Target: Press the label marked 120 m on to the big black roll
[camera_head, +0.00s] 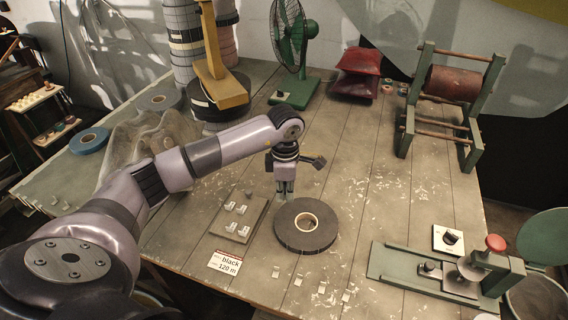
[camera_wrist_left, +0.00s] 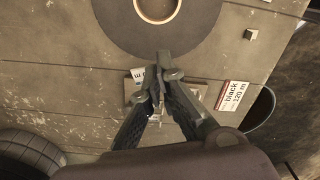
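The big black roll (camera_head: 289,238) lies flat on the table, with a pale core and an open centre. It also fills the top of the left wrist view (camera_wrist_left: 112,22). My left gripper (camera_head: 285,193) points down just behind the roll's far left edge. Its fingertips (camera_wrist_left: 164,66) look closed together; I see no label between them, but the tips hide what is there. Several small white labels (camera_head: 230,227) sit on a grey board (camera_head: 248,236) left of the roll; their print is too small to read. My right gripper is not in view.
A card reading "black 120 m" (camera_head: 227,262) lies before the board. Small pale pieces (camera_head: 298,281) lie along the front edge. A green press-like fixture (camera_head: 400,268) stands right, a wooden drum stand (camera_head: 453,84) back right, a green fan (camera_head: 291,92) behind.

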